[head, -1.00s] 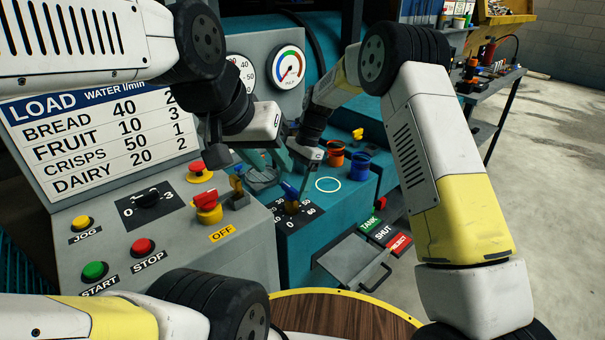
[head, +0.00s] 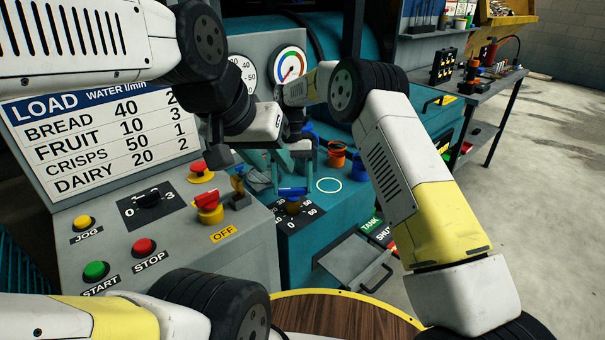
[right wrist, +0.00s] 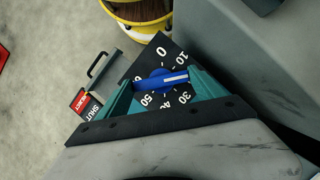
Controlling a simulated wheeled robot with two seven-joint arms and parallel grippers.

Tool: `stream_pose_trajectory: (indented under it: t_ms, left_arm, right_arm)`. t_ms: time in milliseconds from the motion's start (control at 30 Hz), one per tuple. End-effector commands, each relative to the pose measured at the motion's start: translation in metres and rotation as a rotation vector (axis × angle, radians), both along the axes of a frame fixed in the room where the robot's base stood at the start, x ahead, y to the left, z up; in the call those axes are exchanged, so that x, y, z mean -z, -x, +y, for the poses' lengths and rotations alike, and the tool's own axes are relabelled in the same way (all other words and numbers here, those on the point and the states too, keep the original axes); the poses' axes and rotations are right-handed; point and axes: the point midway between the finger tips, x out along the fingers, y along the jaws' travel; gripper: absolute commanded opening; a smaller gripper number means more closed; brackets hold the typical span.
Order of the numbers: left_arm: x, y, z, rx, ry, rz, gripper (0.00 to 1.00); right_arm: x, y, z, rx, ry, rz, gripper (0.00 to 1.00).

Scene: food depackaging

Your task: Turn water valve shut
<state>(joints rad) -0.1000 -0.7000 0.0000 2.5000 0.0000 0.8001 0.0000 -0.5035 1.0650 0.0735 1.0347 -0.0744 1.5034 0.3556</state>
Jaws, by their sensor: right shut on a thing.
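The water valve is a blue handle (head: 292,191) on a black dial plate marked from 0 to 60, on top of the teal housing. In the right wrist view the blue handle (right wrist: 160,81) lies between the teal fingers of my right gripper (right wrist: 163,91), which is shut on it. The handle's white line points to the right, past the 10, near a covered number. In the head view my right gripper (head: 297,168) reaches down over the valve, partly hidden by my left one. My left gripper (head: 262,160) hangs above the panel's right edge; its fingers are hard to make out.
A red-and-yellow switch (head: 208,207) marked OFF and several buttons sit on the grey panel (head: 180,255) left of the valve. Blue and orange fittings (head: 336,156) stand behind it. A grey handled flap (head: 352,262) and a round wooden top (head: 335,315) lie in front.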

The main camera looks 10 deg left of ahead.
Motion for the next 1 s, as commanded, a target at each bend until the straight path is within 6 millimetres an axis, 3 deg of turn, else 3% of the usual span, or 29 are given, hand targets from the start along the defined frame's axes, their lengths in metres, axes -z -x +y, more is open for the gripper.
stream_pose_trajectory:
  t_ms: [1000]
  left_arm:
    - [0.0, 0.0, 0.0, 0.0, 0.0, 0.0, 0.36]
  right_arm:
    - [-0.001, 0.0032, 0.0045, -0.966, 0.001, -0.004, 0.37]
